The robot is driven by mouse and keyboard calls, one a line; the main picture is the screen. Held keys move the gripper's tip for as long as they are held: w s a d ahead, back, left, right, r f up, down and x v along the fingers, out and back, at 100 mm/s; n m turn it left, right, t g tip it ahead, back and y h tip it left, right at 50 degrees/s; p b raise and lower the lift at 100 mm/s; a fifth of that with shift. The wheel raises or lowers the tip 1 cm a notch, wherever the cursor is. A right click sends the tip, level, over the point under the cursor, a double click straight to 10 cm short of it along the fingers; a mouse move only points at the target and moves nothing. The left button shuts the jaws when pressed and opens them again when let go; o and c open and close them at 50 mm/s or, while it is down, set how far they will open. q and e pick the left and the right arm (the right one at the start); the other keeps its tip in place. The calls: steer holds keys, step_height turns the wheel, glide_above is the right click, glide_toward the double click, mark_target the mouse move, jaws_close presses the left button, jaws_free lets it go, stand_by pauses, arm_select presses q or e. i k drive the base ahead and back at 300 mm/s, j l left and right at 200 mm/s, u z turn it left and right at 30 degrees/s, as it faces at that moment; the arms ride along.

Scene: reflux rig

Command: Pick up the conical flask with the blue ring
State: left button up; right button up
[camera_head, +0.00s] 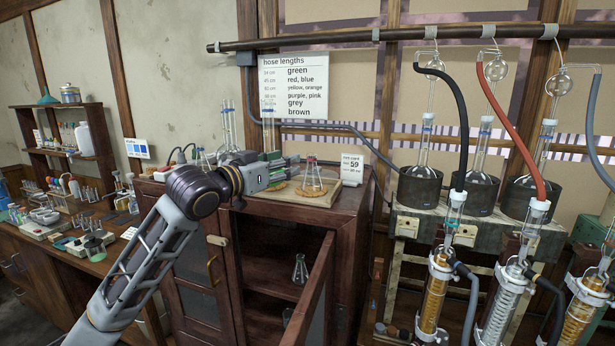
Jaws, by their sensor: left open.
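A clear conical flask (313,180) stands upright on a round brown mat on top of the dark wooden cabinet. A second conical flask (300,269) stands upright inside the cabinet, behind the open door. The arm hides part of the cabinet top. My right gripper is out of view.
The cabinet door (312,290) stands open toward me, right of the shelf opening. Glass tubes (268,130) stand behind my gripper. A small sign (352,168) stands right of the mat. The reflux rig with hoses and condensers (436,285) fills the right. A cluttered bench (40,262) lies left.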

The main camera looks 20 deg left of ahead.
mark_target(202, 163)
steer(key=u, duration=1.3)
